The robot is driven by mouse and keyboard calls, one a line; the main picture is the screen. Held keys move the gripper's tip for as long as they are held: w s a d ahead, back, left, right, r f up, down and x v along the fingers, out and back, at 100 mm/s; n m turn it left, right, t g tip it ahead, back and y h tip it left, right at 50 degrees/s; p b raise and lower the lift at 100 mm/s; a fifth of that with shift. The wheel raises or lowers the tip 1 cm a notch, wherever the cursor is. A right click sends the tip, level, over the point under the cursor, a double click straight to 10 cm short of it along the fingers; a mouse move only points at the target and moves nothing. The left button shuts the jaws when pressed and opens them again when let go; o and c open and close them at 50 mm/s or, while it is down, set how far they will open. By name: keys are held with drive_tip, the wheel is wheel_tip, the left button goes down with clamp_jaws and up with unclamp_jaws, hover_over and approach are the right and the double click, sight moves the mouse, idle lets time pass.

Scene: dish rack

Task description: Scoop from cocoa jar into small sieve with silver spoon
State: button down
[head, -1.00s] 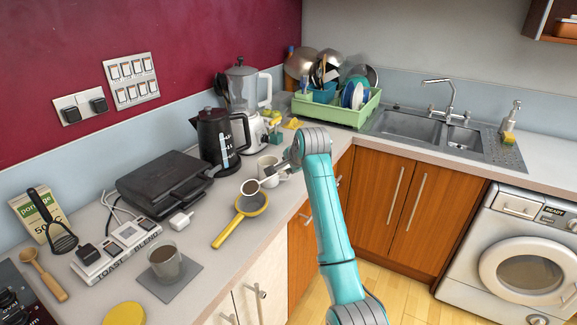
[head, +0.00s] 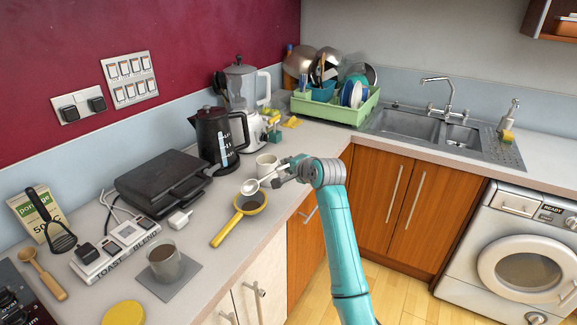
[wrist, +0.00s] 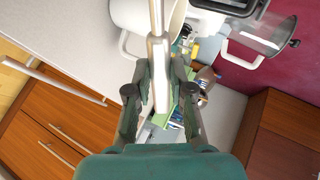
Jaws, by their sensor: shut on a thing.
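My gripper (head: 280,173) is shut on the handle of the silver spoon (head: 250,187), and in the wrist view the spoon's handle (wrist: 161,75) runs up between the fingers. The spoon's bowl is over the back rim of the small sieve (head: 264,203) in the head view; whether it touches is unclear. The sieve has a yellow rim and handle and looks dark brown inside, and lies on the counter. The cocoa jar (head: 166,263), clear with brown contents, stands open on a grey mat at the front left. Whether the spoon carries cocoa is too small to tell.
A white mug (head: 266,166) stands just behind the spoon and gripper. A black kettle (head: 215,140), a black grill (head: 163,183) and a white plug (head: 181,220) are to the left. A yellow lid (head: 124,315) lies at the front. The counter edge is right of the sieve.

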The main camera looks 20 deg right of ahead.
drive_tip(key=shift+f+t, duration=0.1)
drive_tip(key=shift+t, duration=0.7)
drive_tip(key=g, duration=0.3)
drive_tip(key=r+g+h, duration=0.1)
drive_tip(key=shift+w+a, duration=0.15)
drive_tip(key=shift+w, duration=0.1)
drive_tip(key=shift+g+h, duration=0.3)
drive_tip(key=shift+g, duration=1.2)
drive_tip(key=shift+w+a+r+g, duration=0.1)
drive_tip(key=shift+w+r+g, duration=0.2)
drive_tip(key=shift+g, duration=0.5)
drive_tip(key=shift+w+r+g+h, duration=0.1)
drive_tip(key=shift+r+g+h, duration=0.2)
drive_tip(key=shift+g, duration=0.55)
drive_tip(key=shift+w+r+g+h, duration=0.15)
drive_tip(key=shift+g+h, duration=0.2)
drive_tip(key=shift+g, duration=0.55)
drive_tip(key=shift+r+g+h, duration=0.2)
drive_tip(key=shift+g+h, duration=0.15)
drive_tip(key=shift+g, duration=0.5)
